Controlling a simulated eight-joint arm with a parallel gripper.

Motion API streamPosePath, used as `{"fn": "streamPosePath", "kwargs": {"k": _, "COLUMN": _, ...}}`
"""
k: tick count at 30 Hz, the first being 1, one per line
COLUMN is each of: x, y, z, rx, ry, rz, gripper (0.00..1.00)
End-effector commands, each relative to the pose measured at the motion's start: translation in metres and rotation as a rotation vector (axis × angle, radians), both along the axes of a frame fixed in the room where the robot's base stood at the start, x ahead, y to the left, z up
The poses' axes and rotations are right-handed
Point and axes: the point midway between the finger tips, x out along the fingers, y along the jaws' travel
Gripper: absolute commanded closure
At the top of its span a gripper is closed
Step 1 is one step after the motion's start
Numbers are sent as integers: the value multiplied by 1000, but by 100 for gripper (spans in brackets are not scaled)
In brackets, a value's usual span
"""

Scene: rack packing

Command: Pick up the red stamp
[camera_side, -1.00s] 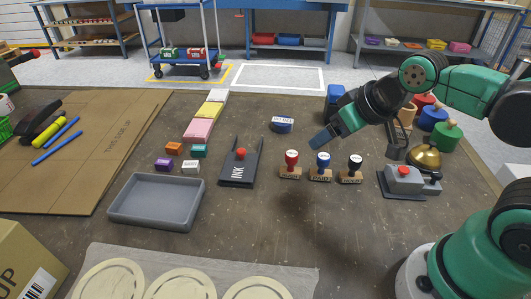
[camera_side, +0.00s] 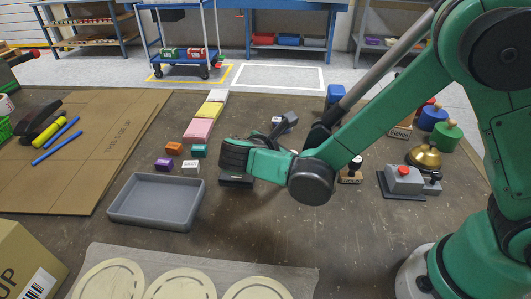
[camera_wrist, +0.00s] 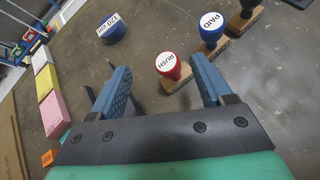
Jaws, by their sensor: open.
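The red stamp (camera_wrist: 168,66), with a white top reading RUSH and a wooden block (camera_wrist: 177,83), stands upright in the wrist view. My gripper (camera_wrist: 159,66) is open, with one blue finger on each side of the stamp's head in that picture. A gap shows between the stamp and both fingers; the depth between them is unclear. In the side view my arm hides the red stamp, and the fingers cannot be made out there.
The blue PAID stamp (camera_wrist: 211,26) and a black stamp (camera_wrist: 249,7) stand just right of the red one. A blue round item (camera_wrist: 111,29) lies behind. The grey tray (camera_side: 155,222) is at left; the red-button box (camera_side: 404,179) is at right.

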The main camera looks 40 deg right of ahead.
Motion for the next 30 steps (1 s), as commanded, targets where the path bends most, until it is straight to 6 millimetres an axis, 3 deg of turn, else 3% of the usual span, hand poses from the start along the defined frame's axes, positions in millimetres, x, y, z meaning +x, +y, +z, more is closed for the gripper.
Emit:
{"fn": "streamPosePath", "kwargs": {"k": 3, "x": -3, "y": 11, "z": -12, "rx": -139, "ry": 78, "rz": 52, "gripper": 27}}
{"fn": "streamPosePath", "kwargs": {"k": 8, "x": -7, "y": 15, "z": -19, "rx": -229, "ry": 129, "rz": 73, "gripper": 27}}
{"fn": "streamPosePath", "kwargs": {"k": 21, "x": 8, "y": -30, "z": -39, "rx": -237, "ry": 135, "rz": 71, "gripper": 27}}
{"fn": "streamPosePath", "kwargs": {"k": 30, "x": 10, "y": -33, "z": -41, "rx": -236, "ry": 134, "rz": 74, "gripper": 27}}
